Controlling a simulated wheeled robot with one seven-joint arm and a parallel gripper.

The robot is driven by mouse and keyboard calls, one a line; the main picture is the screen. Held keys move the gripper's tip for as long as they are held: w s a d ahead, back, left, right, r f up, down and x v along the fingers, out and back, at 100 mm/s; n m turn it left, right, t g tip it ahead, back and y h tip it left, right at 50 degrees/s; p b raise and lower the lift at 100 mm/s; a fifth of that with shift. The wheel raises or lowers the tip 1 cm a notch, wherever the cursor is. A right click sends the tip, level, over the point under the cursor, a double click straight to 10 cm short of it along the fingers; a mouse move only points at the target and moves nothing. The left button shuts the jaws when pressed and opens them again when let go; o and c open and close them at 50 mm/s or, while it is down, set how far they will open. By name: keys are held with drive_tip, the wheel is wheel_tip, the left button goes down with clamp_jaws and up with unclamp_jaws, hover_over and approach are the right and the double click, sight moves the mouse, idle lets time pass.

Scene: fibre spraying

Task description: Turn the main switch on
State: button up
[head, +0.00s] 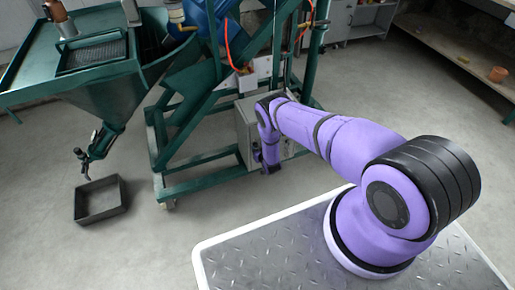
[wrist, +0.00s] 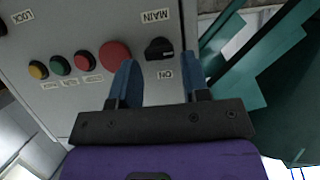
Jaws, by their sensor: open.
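The main switch (wrist: 158,48) is a black rotary knob on the grey control panel, between upside-down labels reading MAIN and ON in the wrist view. The exact direction of its handle is hard to tell. My gripper (wrist: 165,76) has two blue fingers spread apart, with nothing between them. In the head view my gripper (head: 268,163) hangs by the grey control box (head: 243,128), and my arm hides the switch.
A red button (wrist: 116,56) sits beside the switch, with smaller red, green and yellow buttons further left. A LOCK-labelled dark knob is at the corner. The green machine frame (head: 205,157) surrounds the box. A dark tray (head: 101,211) lies on the open floor at left.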

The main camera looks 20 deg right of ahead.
drive_tip(key=shift+w+f, duration=0.15)
drive_tip(key=shift+w, duration=0.4)
drive_tip(key=shift+c, duration=0.4)
drive_tip(key=c, duration=0.6)
drive_tip(key=shift+o, duration=0.2)
drive_tip(key=shift+d+m+y, duration=0.2)
drive_tip(key=shift+m+y, duration=0.5)
drive_tip(key=shift+m, duration=0.3)
drive_tip(key=o, duration=0.6)
drive_tip(key=shift+o, duration=0.2)
